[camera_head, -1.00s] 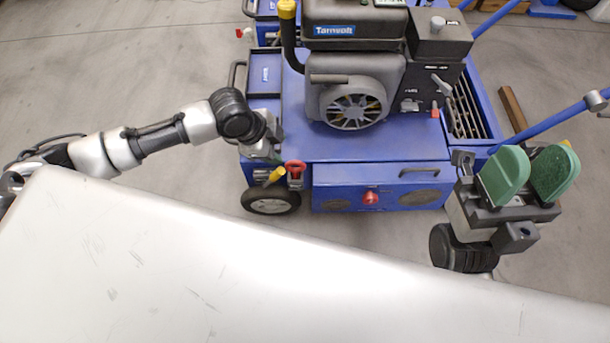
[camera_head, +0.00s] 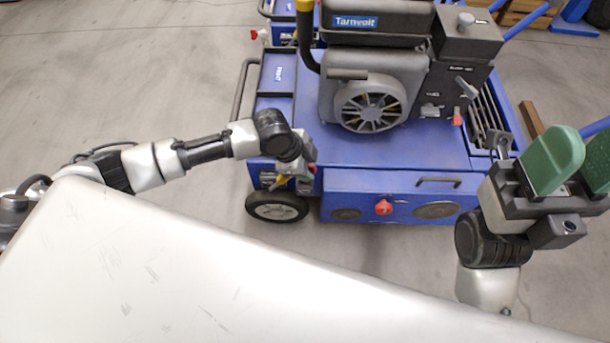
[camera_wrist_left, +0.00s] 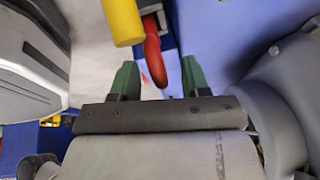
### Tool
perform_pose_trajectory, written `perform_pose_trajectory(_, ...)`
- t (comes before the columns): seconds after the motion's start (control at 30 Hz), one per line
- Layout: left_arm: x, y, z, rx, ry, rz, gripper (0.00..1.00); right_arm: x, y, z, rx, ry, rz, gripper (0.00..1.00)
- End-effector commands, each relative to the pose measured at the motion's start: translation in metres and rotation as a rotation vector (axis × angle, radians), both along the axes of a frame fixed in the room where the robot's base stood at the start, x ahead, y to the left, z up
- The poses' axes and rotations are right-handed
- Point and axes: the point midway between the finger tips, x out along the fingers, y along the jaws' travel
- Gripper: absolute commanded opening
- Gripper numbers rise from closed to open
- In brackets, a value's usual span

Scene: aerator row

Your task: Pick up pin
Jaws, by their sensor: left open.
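A red curved loop (camera_wrist_left: 153,55), which looks like the handle of the pin, hangs at the front left corner of the blue cart (camera_head: 395,181). A yellow cylinder (camera_wrist_left: 122,20) is just left of it in the left wrist view. My left gripper (camera_wrist_left: 158,80) is open, its green fingers on either side of the loop's lower end. I cannot tell whether they touch it. In the head view my left wrist mostly hides the loop, and the left gripper (camera_head: 297,180) is at the cart corner. My right gripper (camera_head: 578,165) is open and empty at the right.
A grey engine (camera_head: 372,80) stands on the cart deck. The cart front has a red knob (camera_head: 383,207) and a black handle (camera_head: 438,182). A black wheel (camera_head: 276,208) is below the left corner. The grey floor left of the cart is clear.

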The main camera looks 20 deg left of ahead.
Motion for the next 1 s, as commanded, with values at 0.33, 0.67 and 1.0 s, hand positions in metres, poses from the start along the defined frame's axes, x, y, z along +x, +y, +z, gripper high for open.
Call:
perform_pose_trajectory(0.33,0.0,0.0,0.001,0.0,-0.001,-0.001,0.25,0.0,0.0,0.001,0.0,0.0,0.0,0.43)
perform_pose_trajectory(0.67,0.0,0.0,0.001,-0.001,-0.001,-0.001,0.0,0.0,0.0,0.001,0.0,0.001,0.0,0.43)
perform_pose_trajectory(1.0,0.001,0.0,0.013,-0.001,-0.004,-0.001,0.0,-0.001,0.0,0.007,0.003,-0.003,0.001,0.43)
